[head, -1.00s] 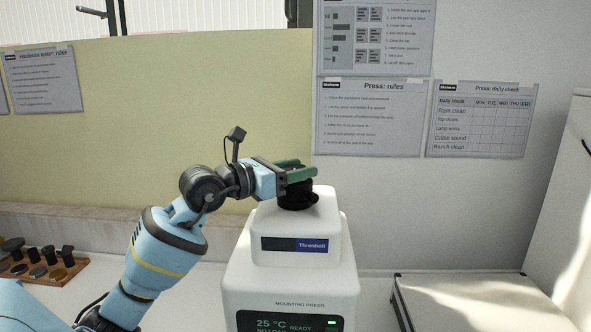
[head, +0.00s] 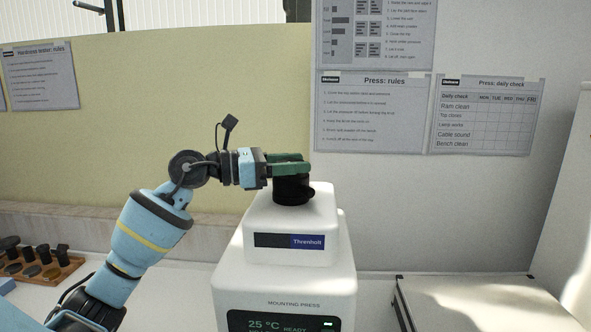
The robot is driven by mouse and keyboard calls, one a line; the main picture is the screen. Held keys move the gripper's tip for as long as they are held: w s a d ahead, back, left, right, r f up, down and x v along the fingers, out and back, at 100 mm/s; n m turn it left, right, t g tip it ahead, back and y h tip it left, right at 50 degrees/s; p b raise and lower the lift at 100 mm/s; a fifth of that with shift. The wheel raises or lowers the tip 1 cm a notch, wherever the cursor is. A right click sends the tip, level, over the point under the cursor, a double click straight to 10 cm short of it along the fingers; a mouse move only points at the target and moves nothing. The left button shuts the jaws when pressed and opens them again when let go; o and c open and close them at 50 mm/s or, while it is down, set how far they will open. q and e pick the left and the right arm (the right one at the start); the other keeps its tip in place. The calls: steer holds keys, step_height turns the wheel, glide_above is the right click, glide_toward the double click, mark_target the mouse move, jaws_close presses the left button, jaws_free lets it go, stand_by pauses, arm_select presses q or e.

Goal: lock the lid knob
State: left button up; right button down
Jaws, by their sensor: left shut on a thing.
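The white mounting press (head: 285,280) stands on the bench, with its display lit at the lower front. The black lid knob (head: 293,190) sits on top of it. My left gripper (head: 291,165) reaches in from the left, roughly level, with its green fingers at the top of the knob. The fingers are shut on the knob; their exact contact is partly hidden. My right gripper is not in view.
A wooden rack (head: 40,268) with several dark cylindrical pieces is at the left on the bench. A flat, light-topped box (head: 465,305) lies to the right of the press. Printed sheets (head: 373,113) hang on the wall behind.

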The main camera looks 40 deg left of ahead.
arm_select(q)
steer(key=m+g+h, duration=0.2)
steer(key=shift+h, duration=0.4)
steer(key=m+g+h, duration=0.3)
steer(key=m+g, duration=0.1)
steer(key=g, duration=0.1)
steer(key=shift+r+m+g+h, duration=0.15)
steer(key=shift+m+g+h, duration=0.15)
steer(key=shift+h, duration=0.1)
steer(key=m+g+h, duration=0.1)
steer(key=m+g, duration=0.1)
steer(key=g, duration=0.1)
steer(key=shift+m+g+h+b, duration=0.3)
steer(key=shift+m+g, duration=0.8)
steer(key=shift+g, duration=0.6)
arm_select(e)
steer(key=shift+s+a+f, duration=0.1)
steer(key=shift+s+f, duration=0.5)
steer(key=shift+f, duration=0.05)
arm_select(q)
steer(key=shift+f+m+g, duration=0.2)
steer(key=shift+m+g, duration=0.1)
steer(key=shift+g, duration=0.2)
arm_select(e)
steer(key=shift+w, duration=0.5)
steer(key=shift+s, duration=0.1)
